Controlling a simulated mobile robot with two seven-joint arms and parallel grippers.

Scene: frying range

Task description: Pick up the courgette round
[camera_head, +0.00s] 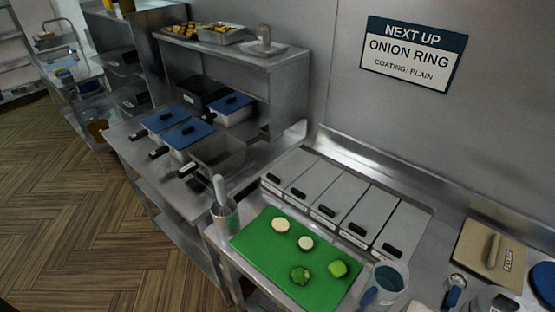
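A green cutting board (262,256) lies on the steel counter. Two pale, flat round pieces, one at the upper left of the board (281,224) and a smaller one near its middle (305,242), lie apart. A bumpy dark green piece (299,274) lies at the near side, and a bright green piece (338,268) lies to its right. I cannot tell for certain which piece is the courgette round; the pale rounds look like slices. Neither of my grippers is in view.
Lidded bins (338,200) line the back. A wall sign (413,53) reads "NEXT UP ONION RING, COATING: PLAIN". Blue-lidded pans (187,133) stand farther left.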

